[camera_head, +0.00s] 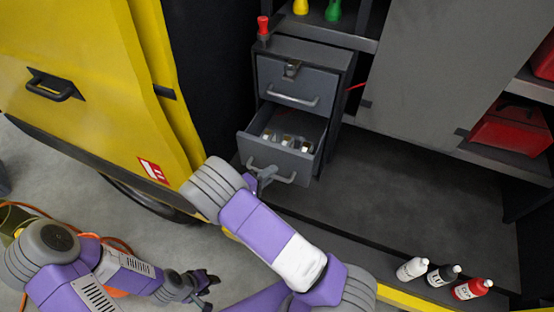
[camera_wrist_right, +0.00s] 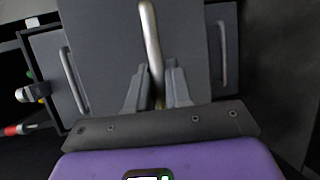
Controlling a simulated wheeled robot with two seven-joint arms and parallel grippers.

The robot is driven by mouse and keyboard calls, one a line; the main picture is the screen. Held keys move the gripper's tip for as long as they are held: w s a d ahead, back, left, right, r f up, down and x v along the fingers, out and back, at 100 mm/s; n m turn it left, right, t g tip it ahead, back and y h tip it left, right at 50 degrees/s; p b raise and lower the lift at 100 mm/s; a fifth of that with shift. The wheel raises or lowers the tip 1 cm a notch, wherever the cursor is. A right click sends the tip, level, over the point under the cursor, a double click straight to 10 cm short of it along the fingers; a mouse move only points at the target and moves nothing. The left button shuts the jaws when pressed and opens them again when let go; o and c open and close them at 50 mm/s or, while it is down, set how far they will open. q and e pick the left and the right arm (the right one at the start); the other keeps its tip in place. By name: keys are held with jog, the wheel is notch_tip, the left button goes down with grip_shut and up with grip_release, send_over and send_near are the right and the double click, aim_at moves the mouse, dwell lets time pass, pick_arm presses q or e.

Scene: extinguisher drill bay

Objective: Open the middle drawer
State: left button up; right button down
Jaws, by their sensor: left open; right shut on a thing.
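The grey drawer cabinet (camera_head: 338,82) stands inside the truck bay. Its middle drawer (camera_head: 247,147) is pulled out, and several small pale items (camera_head: 286,140) show inside. My right gripper (camera_head: 265,176) is shut on the middle drawer's handle (camera_head: 284,178). In the right wrist view that handle (camera_wrist_right: 150,40) runs between the two fingers (camera_wrist_right: 158,88). The top drawer (camera_head: 292,83) is closed, with a latch on its front. A further drawer handle (camera_wrist_right: 222,52) shows at the right of the wrist view. My left gripper (camera_head: 207,281) is open and empty, low at the left, away from the cabinet.
A yellow door panel (camera_head: 90,70) stands left of the cabinet. A red-topped item (camera_head: 263,27) stands on the cabinet. White, black and red bottles (camera_head: 472,289) stand at the front right edge. A red case (camera_head: 508,130) sits on the right shelf.

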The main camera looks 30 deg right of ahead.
jog(key=shift+s+a, duration=1.4)
jog(key=shift+a, duration=0.25)
jog(key=c, duration=1.4)
grip_release()
jog(key=v, duration=0.7)
jog(key=shift+a, duration=0.3)
